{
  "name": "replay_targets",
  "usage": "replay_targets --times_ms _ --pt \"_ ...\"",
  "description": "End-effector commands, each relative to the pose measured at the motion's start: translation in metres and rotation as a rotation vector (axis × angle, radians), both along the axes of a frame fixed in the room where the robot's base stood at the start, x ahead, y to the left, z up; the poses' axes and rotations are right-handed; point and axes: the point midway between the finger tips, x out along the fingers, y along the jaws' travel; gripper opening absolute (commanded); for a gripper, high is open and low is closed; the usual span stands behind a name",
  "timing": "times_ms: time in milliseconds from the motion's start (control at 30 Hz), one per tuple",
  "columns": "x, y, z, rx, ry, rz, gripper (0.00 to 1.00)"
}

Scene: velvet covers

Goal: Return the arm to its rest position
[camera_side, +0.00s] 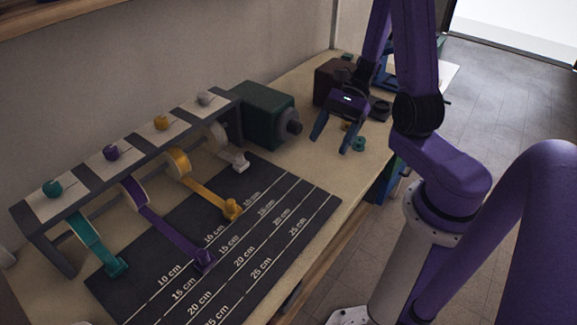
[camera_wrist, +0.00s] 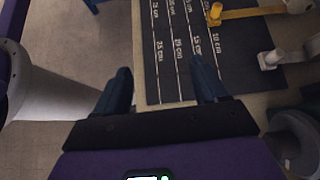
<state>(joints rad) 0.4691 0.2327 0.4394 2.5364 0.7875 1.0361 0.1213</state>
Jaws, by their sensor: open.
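My gripper (camera_side: 337,138) is open and empty, held over the back right part of the table in the side view. Its two blue fingers also show in the wrist view (camera_wrist: 160,82), spread apart with nothing between them. The fingers point down towards the tabletop (camera_side: 352,182) near the end of the dark measuring mat (camera_side: 240,262). My purple arm rises to the right of the table and bends over it.
A rack (camera_side: 75,196) holds teal, purple, yellow and white ribbons pulled out to different lengths. A green machine (camera_side: 262,108) stands at its right end. A dark red box (camera_side: 328,82) and small round pieces (camera_side: 359,144) are near my gripper. Floor lies beyond the table's right edge.

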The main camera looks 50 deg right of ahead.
Motion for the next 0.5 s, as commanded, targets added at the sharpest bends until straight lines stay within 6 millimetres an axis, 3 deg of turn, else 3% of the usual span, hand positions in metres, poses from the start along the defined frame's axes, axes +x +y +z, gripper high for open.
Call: replay_targets --times_ms 500 --pt "-0.036 0.035 0.016 -0.190 -0.242 0.803 0.72"
